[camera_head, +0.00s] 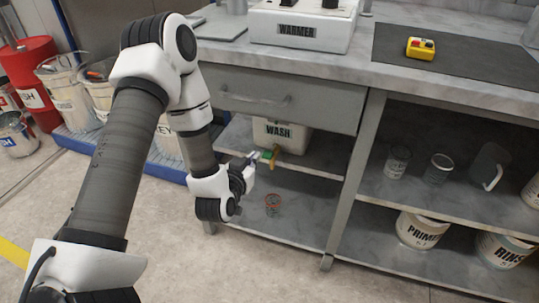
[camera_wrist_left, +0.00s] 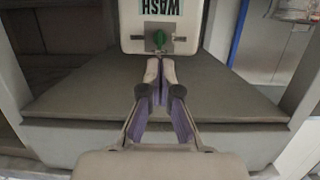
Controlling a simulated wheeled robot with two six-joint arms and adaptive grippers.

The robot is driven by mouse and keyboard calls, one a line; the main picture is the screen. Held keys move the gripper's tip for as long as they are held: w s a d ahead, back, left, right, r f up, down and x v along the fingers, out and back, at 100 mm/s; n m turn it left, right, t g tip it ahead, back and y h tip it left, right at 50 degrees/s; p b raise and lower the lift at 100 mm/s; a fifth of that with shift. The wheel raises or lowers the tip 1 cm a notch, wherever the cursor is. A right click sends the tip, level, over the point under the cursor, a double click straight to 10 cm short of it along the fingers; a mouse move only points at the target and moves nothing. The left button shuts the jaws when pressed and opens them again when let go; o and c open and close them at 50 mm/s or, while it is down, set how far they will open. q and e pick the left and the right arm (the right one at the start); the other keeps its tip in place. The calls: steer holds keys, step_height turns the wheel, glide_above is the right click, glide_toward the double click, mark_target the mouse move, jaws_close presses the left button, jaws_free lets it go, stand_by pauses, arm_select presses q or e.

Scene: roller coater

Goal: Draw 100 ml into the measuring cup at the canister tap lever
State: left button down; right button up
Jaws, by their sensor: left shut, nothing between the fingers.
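The white canister labelled WASH (camera_head: 297,138) stands on the upper shelf under the bench. The shut fingers (camera_wrist_left: 161,68) point at the lever in the wrist view. A small clear cup with reddish marks (camera_head: 272,202) stands on the lower shelf below the tap.
A drawer with a handle (camera_head: 254,98) hangs above the canister. A bench leg (camera_head: 352,180) stands to the right. Buckets stand on a blue-edged pallet (camera_head: 122,160) at left.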

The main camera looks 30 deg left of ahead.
arm_select(q)
steer(key=b, duration=0.3)
glide_above(271, 151)
steer(key=s, duration=0.5)
step_height(271, 151, down, 3)
steer(key=f, duration=0.2)
steer(key=w+f+b, duration=0.1)
steer(key=shift+d+f, duration=0.25)
steer(key=shift+f, duration=0.1)
steer(key=shift+s+f, duration=0.1)
steer(key=shift+s+d+f, duration=0.1)
steer(key=shift+s+f, duration=0.1)
steer(key=shift+f, duration=0.45)
steer(key=shift+s+f, duration=0.15)
steer(key=shift+f, duration=0.45)
stand_by(3.9)
